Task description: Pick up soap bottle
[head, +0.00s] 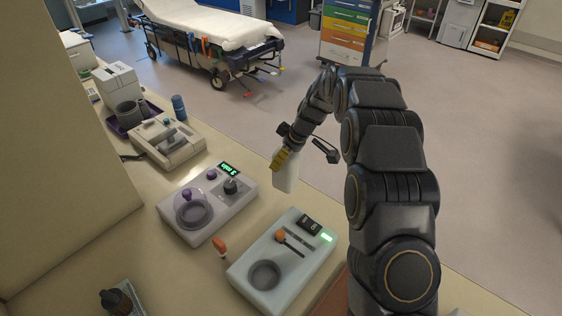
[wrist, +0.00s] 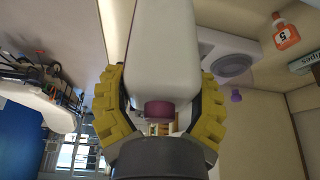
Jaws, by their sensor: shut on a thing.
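The soap bottle is most likely the white bottle (head: 286,177) in my gripper; no label on it can be read. In the head view it hangs near the counter's floor-side edge, beyond the two grey devices. My gripper (head: 280,158), with yellow pads, is shut on it. In the wrist view the white bottle body (wrist: 162,45) fills the space between the yellow fingers, with a purple-red cap (wrist: 160,109) toward the palm. The finger pads press on both sides of the body. I cannot tell how high the bottle is above the counter.
On the counter (head: 140,225) stand a grey device with a purple knob (head: 207,204), another with a green display (head: 283,262), and a beige device (head: 167,143). A stretcher (head: 205,40) and drawer cart (head: 347,35) stand beyond open floor.

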